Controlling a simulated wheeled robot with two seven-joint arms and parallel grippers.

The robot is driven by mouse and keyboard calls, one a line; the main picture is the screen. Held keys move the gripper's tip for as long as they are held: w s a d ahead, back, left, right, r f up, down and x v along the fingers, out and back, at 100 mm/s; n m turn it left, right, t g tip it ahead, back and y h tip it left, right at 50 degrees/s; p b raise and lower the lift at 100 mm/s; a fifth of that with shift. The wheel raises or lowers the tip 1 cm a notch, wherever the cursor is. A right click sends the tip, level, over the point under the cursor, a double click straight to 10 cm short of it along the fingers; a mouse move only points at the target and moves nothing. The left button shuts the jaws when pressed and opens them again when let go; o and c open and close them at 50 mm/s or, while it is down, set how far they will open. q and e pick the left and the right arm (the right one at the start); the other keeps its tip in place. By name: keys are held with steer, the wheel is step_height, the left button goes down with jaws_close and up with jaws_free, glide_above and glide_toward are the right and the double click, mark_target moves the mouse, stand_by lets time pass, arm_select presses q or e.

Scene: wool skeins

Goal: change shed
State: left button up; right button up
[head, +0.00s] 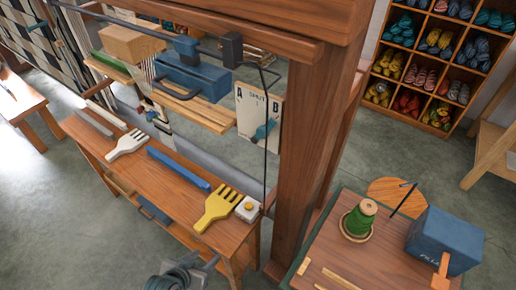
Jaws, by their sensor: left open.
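A pale card (245,117) marked A, B and "SHUT" is fixed beside the loom's thick wooden post (309,150). A teal lever (264,131) sits low on the card, below the letters; I cannot tell which letter it is set to. A thin dark rod crosses in front of the card. My left gripper (176,277) is at the bottom edge, partly cut off, open, with nothing seen in it. It is well below the card and apart from it, in front of the wooden bench. My right gripper is not in view.
The bench (125,178) holds a white fork (127,145), a blue bar (178,169), a yellow fork (217,207) and a white block with a yellow button (247,208). A table at right holds a green spool (360,218) and blue box (444,239). Wool shelves stand behind.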

mark_target(261, 135)
arm_select(q)
steer(key=w+d+r+m+t+h, duration=0.1)
steer(key=w+d+r+t+h, duration=0.1)
steer(key=r, duration=0.9)
steer(key=w+d+r+m+t+h, duration=0.1)
steer(key=w+d+r+t+h, duration=0.1)
steer(key=r, duration=1)
steer(key=w+d+r+m+t+h, duration=0.1)
steer(key=w+d+r+t+h, duration=0.1)
steer(key=r, duration=0.9)
steer(key=shift+w+d+r+t+h, duration=0.2)
steer(key=shift+d+r+t+h, duration=0.3)
steer(key=shift+d, duration=0.65)
steer(key=shift+f+p, duration=0.1)
steer(key=shift+p, duration=0.2)
steer(key=p+x, duration=0.5)
steer(key=x, duration=1.2)
steer(key=shift+w+d, duration=0.15)
steer(key=shift+c, duration=0.7)
